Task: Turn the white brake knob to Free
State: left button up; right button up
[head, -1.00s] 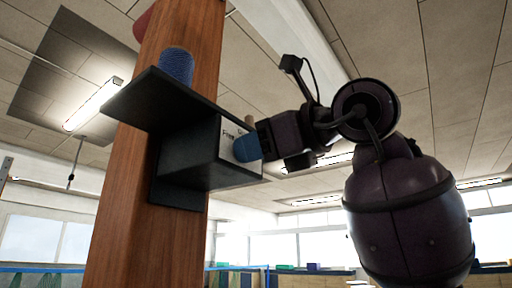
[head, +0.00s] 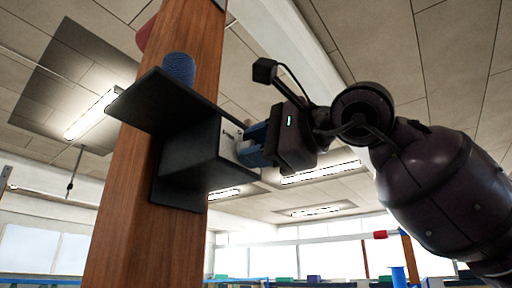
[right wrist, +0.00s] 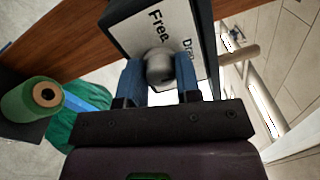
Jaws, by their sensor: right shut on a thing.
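The brake knob (right wrist: 160,68) shows in the right wrist view as a pale grey rounded cap in front of a white label plate (right wrist: 140,38). The plate reads "Free" on the left and a partly hidden word starting "Dra" on the right. My right gripper (head: 246,149) has its blue fingers on both sides of the knob and is shut on it. In the head view the fingers hide the knob at the right face of the dark box (head: 192,158). Any pointer mark on the knob is not visible. My left gripper is not in view.
The box is fixed to a wooden post (head: 140,200). A dark shelf (head: 150,100) above it carries a blue spool (head: 179,67). In the right wrist view, a pale peg (right wrist: 238,54) sticks out beside the plate, and a green spool (right wrist: 32,101) is at left.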

jog(key=n, duration=0.3)
jog(key=shift+d+r+n, duration=0.1)
jog(key=shift+n, duration=0.3)
jog(key=n, duration=0.3)
jog(key=shift+n+p, duration=0.3)
jog(key=n+p, duration=0.1)
jog(key=n, duration=0.4)
jog(key=shift+n, duration=0.3)
jog(key=o, duration=0.9)
jog(key=shift+g, duration=0.3)
jog(key=shift+f, duration=0.2)
